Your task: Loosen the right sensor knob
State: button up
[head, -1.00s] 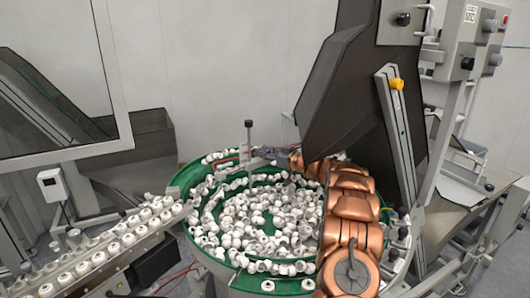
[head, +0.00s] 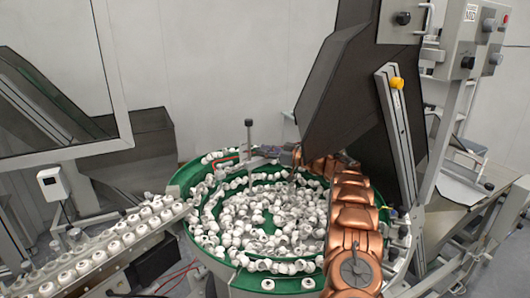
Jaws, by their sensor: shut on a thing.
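My gripper (head: 288,157) is small and dark at the end of my copper arm, at the back rim of the green feeder bowl (head: 176,192). It is shut at the sensor bracket (head: 258,160), just right of the upright post with a black top (head: 249,124). The right sensor knob is hidden between the fingers or too small to make out. The fingertips are hard to see at this size.
White caps (head: 255,215) fill the bowl. A capped conveyor track (head: 118,240) runs off at the left. A dark hopper (head: 345,80) overhangs the right. A slotted rail with a yellow knob (head: 397,83) and a control box (head: 470,35) stand further right.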

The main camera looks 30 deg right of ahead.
jog(key=shift+r, duration=0.1)
jog(key=o, duration=1.2)
jog(key=shift+c, duration=0.2)
jog(key=shift+s, duration=0.1)
jog(key=v, duration=1.2)
